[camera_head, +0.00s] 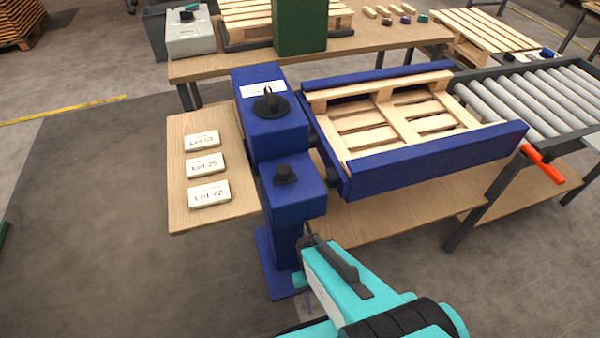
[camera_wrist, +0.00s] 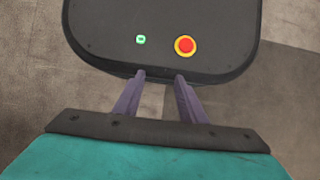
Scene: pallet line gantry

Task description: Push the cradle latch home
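A blue cradle (camera_head: 440,155) holds a wooden pallet (camera_head: 400,122) between its long side rails. It joins a blue post (camera_head: 270,135) on its left. The post carries a round black knob (camera_head: 270,104) on top and a smaller black knob (camera_head: 285,175) on its lower front block. A red lever (camera_head: 543,163) sticks out near the cradle's right end. I cannot tell which part is the latch. My gripper, seen in the wrist view (camera_wrist: 161,78), has two purple fingers apart with nothing between them. In the head view my arm is low, in front of the post.
A side shelf (camera_head: 180,215) left of the post carries three labelled plates (camera_head: 205,165). A roller conveyor (camera_head: 530,100) stands right of the cradle. A workbench (camera_head: 390,38) with a green box (camera_head: 300,25) is behind. The floor at left is clear.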

